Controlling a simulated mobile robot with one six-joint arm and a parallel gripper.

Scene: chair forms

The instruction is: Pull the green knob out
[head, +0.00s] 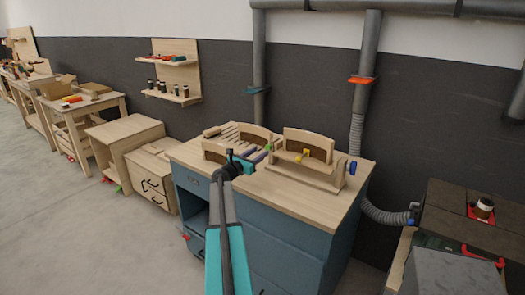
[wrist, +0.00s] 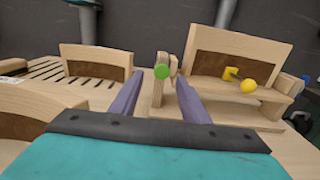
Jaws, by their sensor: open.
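The green knob (wrist: 161,71) is a small round end on an upright light-wood piece in the wrist view. It also shows as a small green spot in the head view (head: 268,147). My gripper (wrist: 159,82) is open, with one purple finger on each side of the knob's line in the wrist view. The knob appears between and just beyond the fingertips, and I see no contact. In the head view my gripper (head: 257,153) reaches over the blue cabinet's wooden top, close to the knob. How far the knob is from the fingertips is hard to tell.
A wooden form with a yellow knob (wrist: 248,86) stands to the right. Curved wooden forms (wrist: 97,62) and a slatted piece (wrist: 45,72) lie to the left. The wooden worktop (head: 285,203) has free room in front. Grey ducts (head: 368,60) rise behind.

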